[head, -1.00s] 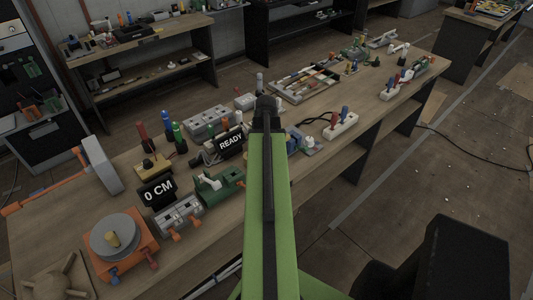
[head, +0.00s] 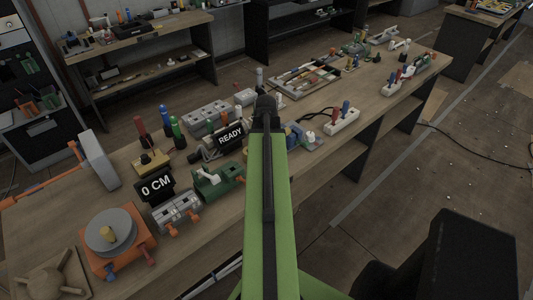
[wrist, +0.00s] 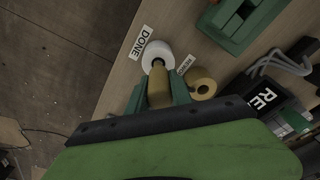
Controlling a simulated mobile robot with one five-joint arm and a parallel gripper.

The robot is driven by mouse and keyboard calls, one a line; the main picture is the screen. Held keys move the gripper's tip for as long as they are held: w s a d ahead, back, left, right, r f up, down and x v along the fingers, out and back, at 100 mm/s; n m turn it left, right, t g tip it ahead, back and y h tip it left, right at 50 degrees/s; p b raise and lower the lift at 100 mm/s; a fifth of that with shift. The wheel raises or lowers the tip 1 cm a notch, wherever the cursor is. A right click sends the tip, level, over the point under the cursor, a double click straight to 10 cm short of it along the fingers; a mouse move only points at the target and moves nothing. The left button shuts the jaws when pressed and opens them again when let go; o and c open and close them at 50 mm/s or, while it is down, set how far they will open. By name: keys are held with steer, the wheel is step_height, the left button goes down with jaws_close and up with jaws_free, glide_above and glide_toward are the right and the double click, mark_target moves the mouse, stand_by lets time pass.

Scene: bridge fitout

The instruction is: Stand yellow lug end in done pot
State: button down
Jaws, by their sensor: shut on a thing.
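In the wrist view my gripper (wrist: 158,97) has its green fingers shut on the yellow lug end (wrist: 158,82), a tan-yellow cylinder. The far tip of the lug end overlaps the dark mouth of the white done pot (wrist: 165,46); I cannot tell whether it is inside or above. A white DONE label (wrist: 142,42) lies beside the pot. In the head view my gripper (head: 266,108) is seen from behind over the bench, and my arm hides the pot and lug end.
A yellow pot (wrist: 202,87) with a small label stands close to the right of the done pot. A READY display (head: 230,136) and a green clamp-like device (head: 217,180) stand left of my arm. A white socket strip (head: 342,122) lies to the right.

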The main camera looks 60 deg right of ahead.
steer(key=shift+f+b, duration=0.75)
steer(key=shift+f, duration=0.15)
steer(key=c, duration=1.1)
jaws_free()
steer(key=shift+r, duration=0.2)
steer(key=r+p, duration=0.5)
steer(key=a+r+p, duration=0.1)
steer(key=r+p, duration=0.5)
steer(key=s+r+p, duration=0.1)
steer(key=r+p, duration=0.5)
steer(key=shift+a, duration=0.4)
